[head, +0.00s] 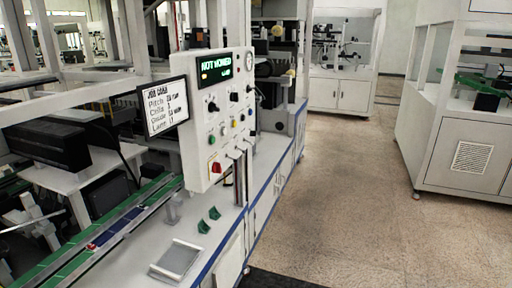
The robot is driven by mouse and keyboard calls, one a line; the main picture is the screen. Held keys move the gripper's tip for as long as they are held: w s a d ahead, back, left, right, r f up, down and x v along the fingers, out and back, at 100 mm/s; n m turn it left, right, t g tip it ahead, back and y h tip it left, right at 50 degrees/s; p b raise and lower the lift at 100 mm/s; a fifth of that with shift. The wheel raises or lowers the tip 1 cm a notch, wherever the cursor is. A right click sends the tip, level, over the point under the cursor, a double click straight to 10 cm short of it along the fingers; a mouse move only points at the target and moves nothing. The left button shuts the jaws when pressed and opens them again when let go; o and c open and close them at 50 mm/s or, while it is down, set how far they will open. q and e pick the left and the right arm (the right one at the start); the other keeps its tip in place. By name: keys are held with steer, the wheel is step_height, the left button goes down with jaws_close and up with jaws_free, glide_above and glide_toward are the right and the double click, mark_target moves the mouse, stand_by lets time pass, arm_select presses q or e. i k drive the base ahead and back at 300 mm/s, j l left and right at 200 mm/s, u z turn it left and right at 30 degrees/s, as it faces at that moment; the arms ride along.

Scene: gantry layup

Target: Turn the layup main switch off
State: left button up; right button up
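A white control panel (205,130) stands upright left of the middle in the head view. A red rotary switch (215,168) sits at its lower left; this looks like the main switch, but its label and exact position are too small to read. A lit display (217,70) at the top of the panel reads "NOT MOVED". Black knobs (212,106) and small coloured buttons sit between the display and the red switch. Neither of my grippers shows in this view.
A job card (165,106) hangs at the panel's left. Below lie the bench (215,235) with a grey tray (178,260), green pieces (204,226) and a green conveyor track (110,228). The floor (340,190) to the right is open, up to a white cabinet (465,150).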

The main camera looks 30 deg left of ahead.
mark_target(217, 167)
steer(key=i, duration=2.65)
steer(key=i+u, duration=0.45)
steer(key=i+l+u, duration=0.25)
steer(key=u, duration=0.15)
steer(key=i+l+u, duration=0.3)
steer(key=u, duration=0.15)
steer(key=i, duration=0.1)
